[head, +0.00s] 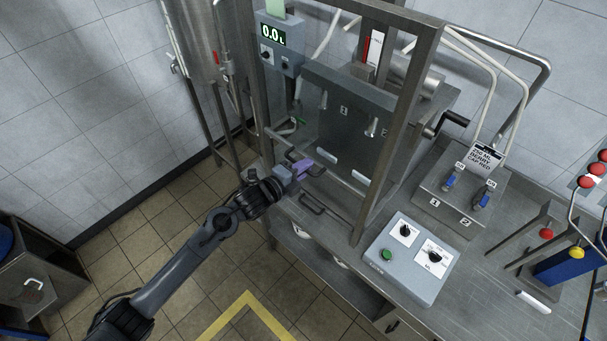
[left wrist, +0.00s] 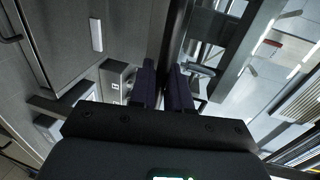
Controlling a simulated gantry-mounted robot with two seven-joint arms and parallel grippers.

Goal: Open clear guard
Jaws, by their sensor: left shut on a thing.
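The clear guard is a see-through panel in a grey metal frame (head: 396,125) standing over the front of the filling machine on the steel bench. A dark bar handle (head: 317,172) sits near its lower rail. My left gripper (head: 305,167), with purple fingers, reaches in from the lower left and is shut on this handle. In the left wrist view, the fingers (left wrist: 163,87) close around a dark upright bar (left wrist: 172,40). The fingers hide part of the handle. My right gripper is in neither view.
A grey control box (head: 412,259) with dials and a green button stands right of the guard. A valve panel (head: 460,190) and a black crank (head: 447,124) are farther right. A display box (head: 278,45) reads 0.0 L at the upper left. Tiled floor lies open at lower left.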

